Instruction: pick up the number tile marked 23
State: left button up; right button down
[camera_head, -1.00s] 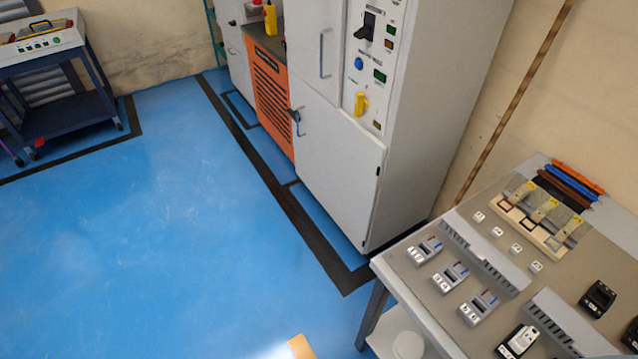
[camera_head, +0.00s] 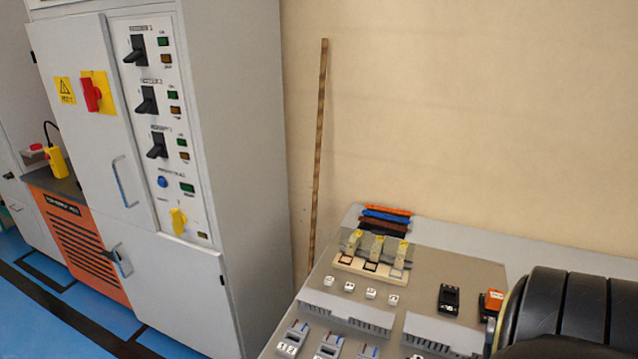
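The leftmost tile (camera_head: 331,280) and the rightmost tile (camera_head: 393,300) have dark marks too small to read, so I cannot tell which one is marked 23. Neither of my grippers is in view.
Behind the tiles is a cream holder with yellow-topped parts (camera_head: 371,264). Grooved grey ducts (camera_head: 345,316) and breakers (camera_head: 328,345) lie in front. A black device (camera_head: 449,299) is to the right. A large black ribbed form (camera_head: 570,315) blocks the lower right. A grey cabinet (camera_head: 250,150) stands left.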

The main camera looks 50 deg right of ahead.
aim_at(393, 300)
jog(key=k, duration=0.45)
jog(key=u, duration=0.3)
jog(key=i, duration=3.3)
jog(key=z, duration=4.15)
jog(key=i, duration=0.55)
